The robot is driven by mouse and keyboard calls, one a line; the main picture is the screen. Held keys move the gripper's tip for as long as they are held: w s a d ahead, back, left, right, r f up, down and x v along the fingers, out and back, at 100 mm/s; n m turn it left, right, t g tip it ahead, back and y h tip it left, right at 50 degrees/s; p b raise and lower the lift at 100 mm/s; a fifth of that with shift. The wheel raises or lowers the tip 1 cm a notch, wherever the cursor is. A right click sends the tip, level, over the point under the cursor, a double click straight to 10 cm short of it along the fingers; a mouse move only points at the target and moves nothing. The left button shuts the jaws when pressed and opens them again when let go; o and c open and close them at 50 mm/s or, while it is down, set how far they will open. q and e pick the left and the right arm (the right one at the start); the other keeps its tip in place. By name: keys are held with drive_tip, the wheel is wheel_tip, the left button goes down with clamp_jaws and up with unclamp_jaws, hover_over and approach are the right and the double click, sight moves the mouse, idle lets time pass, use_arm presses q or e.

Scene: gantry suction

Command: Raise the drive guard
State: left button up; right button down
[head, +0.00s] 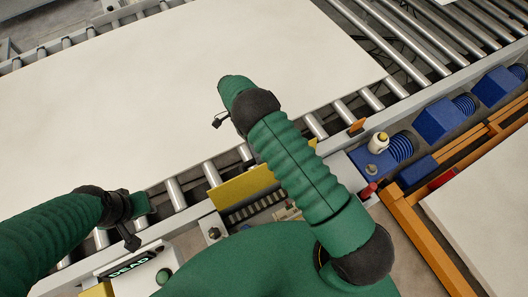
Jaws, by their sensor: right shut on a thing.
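The drive guard appears to be the yellow plate (238,187) at the near edge of the roller conveyor, low in the middle of the head view. It stands tilted, with dark slotted parts showing just below it. My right gripper (220,119) hangs from the bent wrist. My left gripper (131,238) is at the lower left, above the conveyor's near rail and apart from the guard. Its fingers are too unclear to tell open from shut.
A large pale panel (150,90) lies on the rollers (177,194). A box marked DEAD with a green button (163,277) is at the lower left.

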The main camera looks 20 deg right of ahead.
drive_tip(key=shift+w+f, duration=0.2)
drive_tip(key=shift+f, duration=0.1)
drive_tip(key=shift+s+a+r, duration=0.1)
drive_tip(key=shift+s+a, duration=0.05)
drive_tip(key=shift+a, duration=0.05)
drive_tip(key=c, duration=1.5)
unclamp_jaws()
drive_tip(key=shift+a, duration=0.1)
drive_tip(key=shift+o, duration=1.2)
drive_tip(key=shift+w, duration=0.2)
drive_tip(key=shift+a, duration=0.1)
drive_tip(key=shift+r, duration=0.15)
use_arm(q)
drive_tip(key=shift+b+x, duration=1.4)
drive_tip(key=shift+x, duration=0.2)
use_arm(e)
drive_tip(key=v, duration=1.1)
drive_tip(key=shift+r, duration=0.25)
